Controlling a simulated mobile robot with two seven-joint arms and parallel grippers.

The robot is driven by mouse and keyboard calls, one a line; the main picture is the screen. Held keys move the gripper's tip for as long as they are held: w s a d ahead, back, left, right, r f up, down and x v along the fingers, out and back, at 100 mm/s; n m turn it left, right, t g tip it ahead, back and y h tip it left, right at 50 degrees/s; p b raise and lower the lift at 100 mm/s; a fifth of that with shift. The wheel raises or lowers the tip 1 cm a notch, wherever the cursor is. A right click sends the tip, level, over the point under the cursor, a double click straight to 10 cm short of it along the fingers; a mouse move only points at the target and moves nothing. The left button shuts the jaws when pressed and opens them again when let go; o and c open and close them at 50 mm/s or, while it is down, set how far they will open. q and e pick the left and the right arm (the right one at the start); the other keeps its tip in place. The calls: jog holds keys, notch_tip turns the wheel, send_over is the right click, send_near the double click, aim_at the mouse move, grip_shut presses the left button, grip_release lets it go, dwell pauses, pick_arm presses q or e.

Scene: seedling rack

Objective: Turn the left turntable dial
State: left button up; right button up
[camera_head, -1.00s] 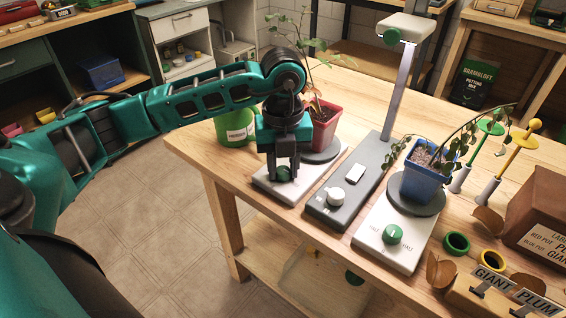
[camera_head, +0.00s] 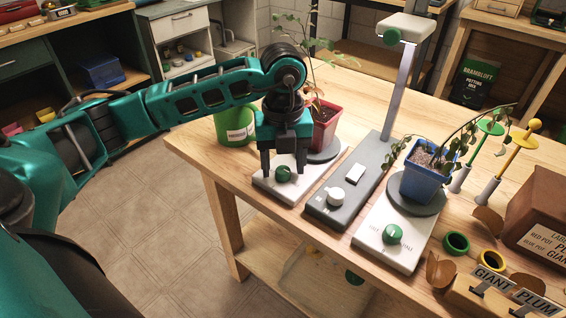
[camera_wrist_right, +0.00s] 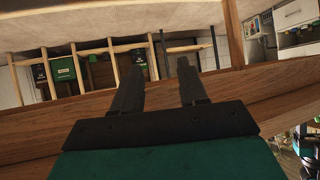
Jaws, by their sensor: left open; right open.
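The left turntable has a white base (camera_head: 264,184) and a green dial (camera_head: 283,174) at its front end. A red pot (camera_head: 325,128) with a leafy plant stands on its grey disc (camera_head: 322,154). My left gripper (camera_head: 283,172) is open, pointing down, with its fingers apart on either side of the green dial. I cannot tell whether a finger touches the dial. My right gripper (camera_wrist_right: 156,85) shows in the right wrist view, open and empty, close to a wooden surface.
A grey lamp base (camera_head: 322,212) with a white knob stands just right. Beyond it is another white turntable (camera_head: 372,247) with a green dial and blue pot (camera_head: 428,172). A green pot (camera_head: 235,127) stands behind my left gripper. Labels and rings lie at right.

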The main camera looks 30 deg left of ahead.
aim_at(283, 169)
pick_arm(q)
notch_tip(283, 169, up, 12)
jog(key=p, duration=0.1)
jog(key=shift+r+p, duration=0.15)
jog(key=shift+p, duration=0.25)
pick_arm(e)
jog(key=shift+s+d+r, duration=0.1)
jog(key=shift+s+d, duration=0.25)
jog(key=shift+d, duration=0.05)
jog(key=shift+w+r, duration=0.2)
jog(key=shift+r, duration=0.05)
